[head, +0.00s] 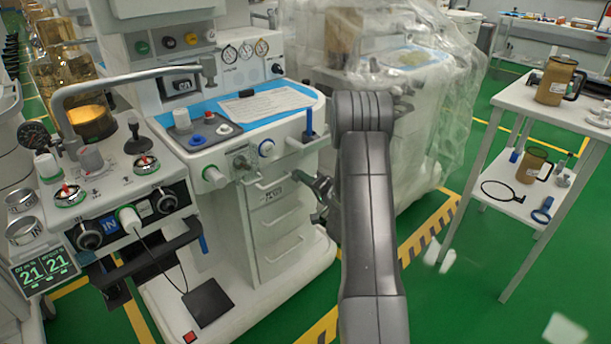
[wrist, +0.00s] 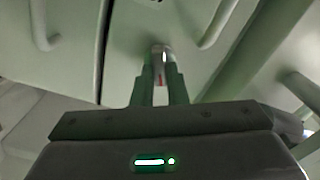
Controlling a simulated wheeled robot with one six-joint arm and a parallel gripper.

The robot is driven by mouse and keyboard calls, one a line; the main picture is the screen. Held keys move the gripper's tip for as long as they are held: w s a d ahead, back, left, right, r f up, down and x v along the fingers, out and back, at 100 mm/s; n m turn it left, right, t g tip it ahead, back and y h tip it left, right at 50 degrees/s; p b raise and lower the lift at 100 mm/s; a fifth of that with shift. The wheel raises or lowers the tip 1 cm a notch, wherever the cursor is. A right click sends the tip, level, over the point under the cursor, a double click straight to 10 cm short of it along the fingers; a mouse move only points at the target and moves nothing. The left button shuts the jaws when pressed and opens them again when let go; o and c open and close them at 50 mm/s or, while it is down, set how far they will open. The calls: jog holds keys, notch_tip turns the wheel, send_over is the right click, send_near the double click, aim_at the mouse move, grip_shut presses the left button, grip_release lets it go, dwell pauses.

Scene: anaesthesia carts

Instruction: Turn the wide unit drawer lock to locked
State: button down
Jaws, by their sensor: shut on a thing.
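The wide unit, a white anaesthesia cart with a stack of drawers (head: 280,222), stands left of my arm in the head view. My gripper (wrist: 158,88) points at a pale front with bar handles in the wrist view. Its two fingers are closed on the drawer lock (wrist: 160,54), a small round part with a pale, shiny face and a reddish mark below it. The fingers hide its sides, so I cannot read its turn position. In the head view my gripper (head: 322,190) is beside the drawers, and the lock cannot be made out there.
Drawer handles (wrist: 40,28) flank the lock. A plastic-covered machine (head: 425,120) stands behind my arm. A white shelf table (head: 515,98) with brown jugs is at right. A control unit (head: 105,195) with gauges and a display is at left. Green floor is open between arm and table.

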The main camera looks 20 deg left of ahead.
jog(key=m+p, duration=0.2)
jog(key=m, duration=0.2)
jog(key=shift+f+m, duration=0.1)
jog(key=shift+m, duration=0.6)
jog(key=c, duration=1.4)
grip_release()
jog(key=shift+c, duration=0.2)
jog(key=p+v, duration=0.1)
jog(key=v, duration=1.2)
jog(key=shift+d+p, duration=0.3)
jog(key=shift+d, duration=0.1)
